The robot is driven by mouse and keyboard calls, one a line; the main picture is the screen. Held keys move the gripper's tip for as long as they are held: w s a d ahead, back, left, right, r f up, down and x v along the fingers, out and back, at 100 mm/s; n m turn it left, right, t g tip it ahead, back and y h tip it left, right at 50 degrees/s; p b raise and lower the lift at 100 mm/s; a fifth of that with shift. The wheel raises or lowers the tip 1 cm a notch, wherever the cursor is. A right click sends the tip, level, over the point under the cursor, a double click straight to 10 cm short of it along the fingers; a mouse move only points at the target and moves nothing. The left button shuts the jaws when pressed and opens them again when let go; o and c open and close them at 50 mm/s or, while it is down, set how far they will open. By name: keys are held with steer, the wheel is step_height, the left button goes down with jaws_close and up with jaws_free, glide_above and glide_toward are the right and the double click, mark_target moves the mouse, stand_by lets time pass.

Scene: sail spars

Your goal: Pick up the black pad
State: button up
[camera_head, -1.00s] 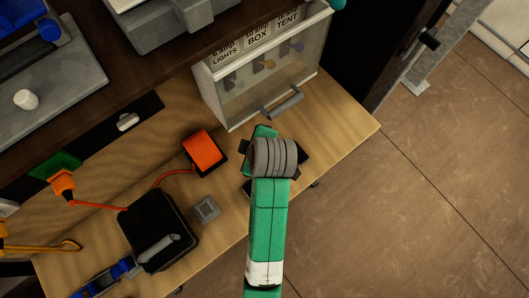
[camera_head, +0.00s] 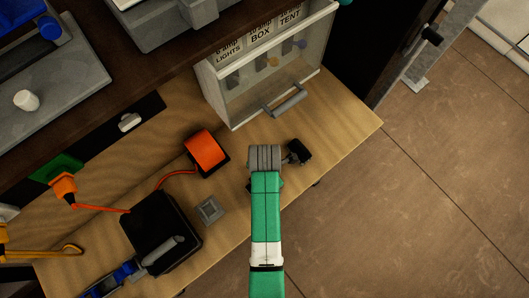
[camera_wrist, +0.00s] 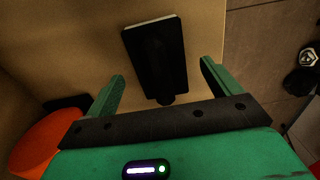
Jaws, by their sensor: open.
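The black pad (camera_wrist: 156,52) lies on the wooden worktop in the wrist view. It is a flat dark rectangle with a pale far edge and a rounded dark part at its near end. In the head view I take the small black object (camera_head: 299,152) just right of my arm to be the same pad. My gripper (camera_wrist: 162,70) is open, its two green fingers wide apart on either side of the pad's near part. Nothing is held between them. Whether the fingers are level with the pad or above it, I cannot tell. My arm hides most of the gripper in the head view.
The worktop (camera_head: 335,112) ends close to the pad's right, above a tiled floor. A clear-fronted case (camera_head: 270,70) with a grey handle stands behind. An orange block (camera_head: 205,150), a small grey square (camera_head: 209,209) and a black box (camera_head: 155,225) lie left.

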step_height(320, 180, down, 3)
steer(key=shift+r, duration=0.1)
steer(key=c, duration=1.2)
steer(key=shift+o, duration=0.2)
steer(key=shift+r, duration=0.55)
step_height(320, 180, up, 2)
steer(key=shift+r, duration=0.2)
steer(key=s+r, duration=0.1)
steer(key=s, duration=1.5)
steer(key=shift+r, duration=0.25)
